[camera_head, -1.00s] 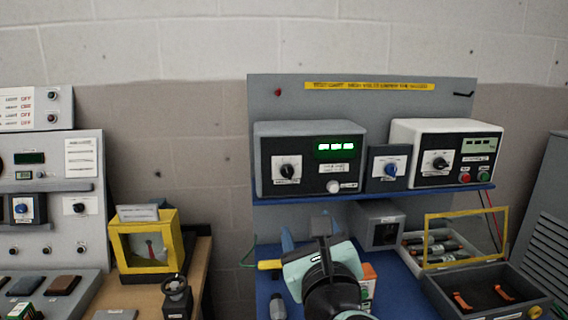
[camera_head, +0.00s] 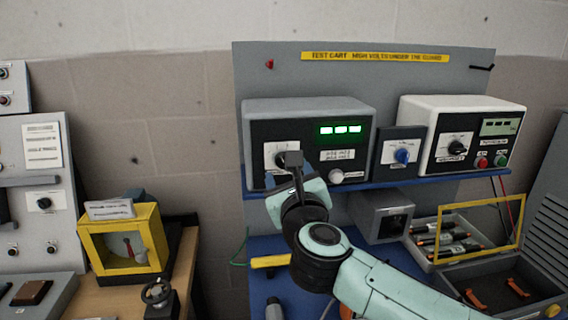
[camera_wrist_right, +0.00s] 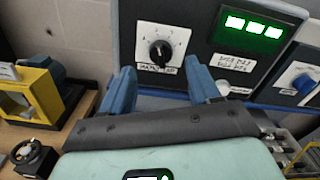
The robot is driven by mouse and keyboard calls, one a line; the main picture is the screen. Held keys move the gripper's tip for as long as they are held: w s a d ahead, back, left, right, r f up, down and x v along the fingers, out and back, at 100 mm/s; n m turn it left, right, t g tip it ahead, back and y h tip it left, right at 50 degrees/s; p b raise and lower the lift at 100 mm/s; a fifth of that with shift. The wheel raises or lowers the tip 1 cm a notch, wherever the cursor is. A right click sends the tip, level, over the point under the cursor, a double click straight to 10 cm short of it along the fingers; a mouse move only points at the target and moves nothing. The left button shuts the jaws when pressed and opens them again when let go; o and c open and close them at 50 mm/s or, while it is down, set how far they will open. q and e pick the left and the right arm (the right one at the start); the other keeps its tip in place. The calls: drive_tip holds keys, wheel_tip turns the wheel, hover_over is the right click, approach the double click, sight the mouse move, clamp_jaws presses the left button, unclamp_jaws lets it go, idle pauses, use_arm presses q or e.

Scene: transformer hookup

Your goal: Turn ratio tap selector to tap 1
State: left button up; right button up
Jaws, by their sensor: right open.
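The ratio tap selector is a black knob (camera_wrist_right: 161,52) on a white dial plate, on the front of the grey box with a lit green display. Its label seems to end in "TAP". In the head view my right gripper partly covers its white plate (camera_head: 269,156). In the right wrist view my right gripper (camera_wrist_right: 161,78) is open, with its two blue fingers apart and nothing between them. The knob shows just beyond the fingertips, between them in the picture. I cannot tell contact. My left gripper is out of view.
A blue knob module (camera_head: 402,153) and a white box (camera_head: 463,118) with another knob share the blue shelf. Below are a grey box (camera_head: 382,217), a yellow-framed case (camera_head: 467,228) and a yellow handle (camera_head: 270,261). A yellow-framed meter (camera_head: 122,243) stands left.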

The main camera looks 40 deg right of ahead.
sight(283, 161)
drive_tip(key=x, duration=0.5)
drive_tip(key=shift+w+d, duration=0.15)
drive_tip(key=shift+w, duration=0.1)
drive_tip(key=c, duration=1)
